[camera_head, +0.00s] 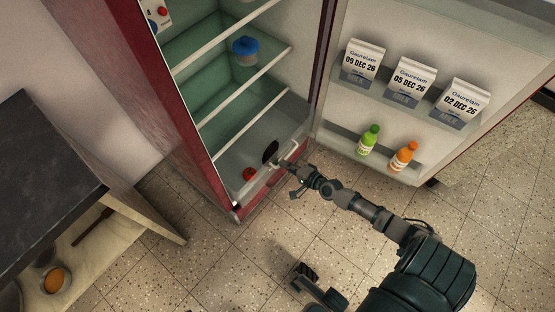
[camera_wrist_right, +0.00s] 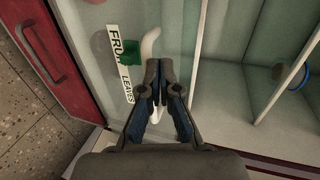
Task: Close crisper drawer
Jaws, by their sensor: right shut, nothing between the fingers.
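The crisper drawer (camera_head: 228,174) is at the bottom of the open red fridge, with a round red item (camera_head: 249,175) and a dark item (camera_head: 270,152) showing in it. How far it stands out is hard to tell. In the right wrist view its pale front carries a label with FRUIT and LEAVES (camera_wrist_right: 120,65), and a curved white handle (camera_wrist_right: 151,42). My right gripper (camera_head: 280,164) is at the drawer front by the handle; in the wrist view its fingers (camera_wrist_right: 160,75) are shut and empty, hiding part of the handle. Contact is unclear.
The fridge door (camera_head: 335,107) stands open at right, with several cartons (camera_head: 411,82), a green bottle (camera_head: 368,140) and an orange bottle (camera_head: 403,156). A blue-lidded container (camera_head: 245,51) sits on a shelf above. A dark counter (camera_head: 45,180) is at left. Tiled floor (camera_head: 240,265) lies in front.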

